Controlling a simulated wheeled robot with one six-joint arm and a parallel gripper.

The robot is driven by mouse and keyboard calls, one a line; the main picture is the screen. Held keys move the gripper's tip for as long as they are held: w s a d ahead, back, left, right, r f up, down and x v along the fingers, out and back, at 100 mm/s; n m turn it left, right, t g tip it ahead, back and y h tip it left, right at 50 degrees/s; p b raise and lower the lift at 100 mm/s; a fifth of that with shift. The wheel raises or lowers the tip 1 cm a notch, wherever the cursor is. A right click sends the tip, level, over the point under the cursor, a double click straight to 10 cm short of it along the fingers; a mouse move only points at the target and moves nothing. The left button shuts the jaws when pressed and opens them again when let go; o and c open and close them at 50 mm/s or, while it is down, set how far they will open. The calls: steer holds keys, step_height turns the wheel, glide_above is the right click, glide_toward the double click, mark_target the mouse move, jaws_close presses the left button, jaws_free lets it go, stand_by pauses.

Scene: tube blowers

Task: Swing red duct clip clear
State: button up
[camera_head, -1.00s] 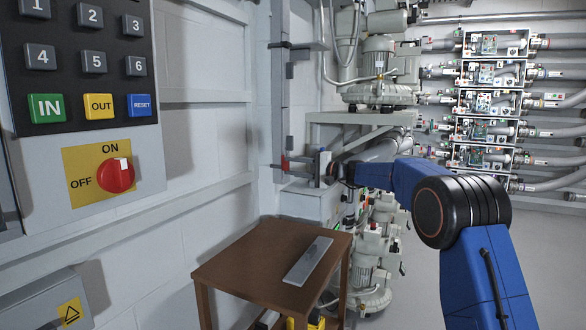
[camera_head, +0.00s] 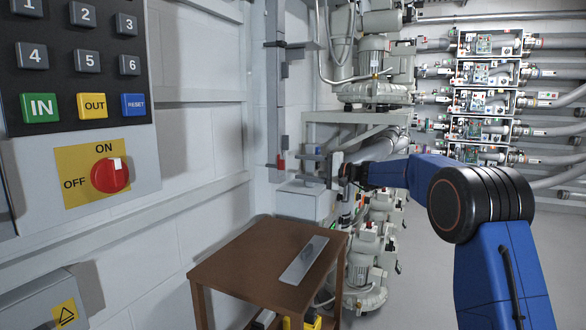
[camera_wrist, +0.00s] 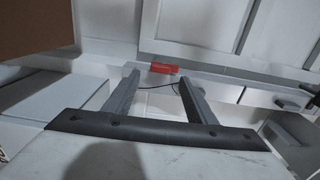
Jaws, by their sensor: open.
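The red duct clip (camera_head: 282,161) is small in the head view, on the grey vertical duct (camera_head: 273,100) along the left wall. It looks upright there. In the wrist view a red piece, which looks like the same clip (camera_wrist: 165,68), lies just beyond my fingertips. My gripper (camera_wrist: 158,82) is open, with its two grey fingers apart and nothing between them. In the head view my gripper (camera_head: 335,168) is to the right of the clip, with a gap between them. The clip's fastening is too small to make out.
A brown table (camera_head: 240,262) with a grey metal plate (camera_head: 304,260) stands below. A pale box (camera_head: 302,202) sits under the gripper. Blower units (camera_head: 368,92) stand close behind it. A keypad panel (camera_head: 80,62) with a red knob is at the left.

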steer(key=v, duration=1.1)
steer(key=shift+d, duration=0.2)
steer(key=s+d+f+n+g+h, duration=0.1)
steer(key=s+d+f+h, duration=0.15)
steer(key=s, duration=0.75)
steer(key=s+d+f+g+h, duration=0.1)
steer(key=s+f+h, duration=0.15)
steer(key=s, duration=0.85)
steer(key=s+d+f+n+h, duration=0.1)
steer(key=s+d+f+h, duration=0.15)
steer(key=s, duration=0.75)
steer(key=s+d+f+h, duration=0.3)
steer(key=s+d+f, duration=0.2)
steer(key=s, duration=0.5)
steer(key=s+d+f+n+h, duration=0.1)
steer(key=s+d+f+h, duration=0.2)
steer(key=s+d+f, duration=0.3)
steer(key=s+d+f+h, duration=0.3)
steer(key=s+d+f, duration=0.2)
steer(key=s, duration=0.9)
steer(key=shift+s+d+f+n+t, duration=0.15)
steer(key=shift+d+n+t, duration=0.2)
steer(key=shift+d, duration=0.45)
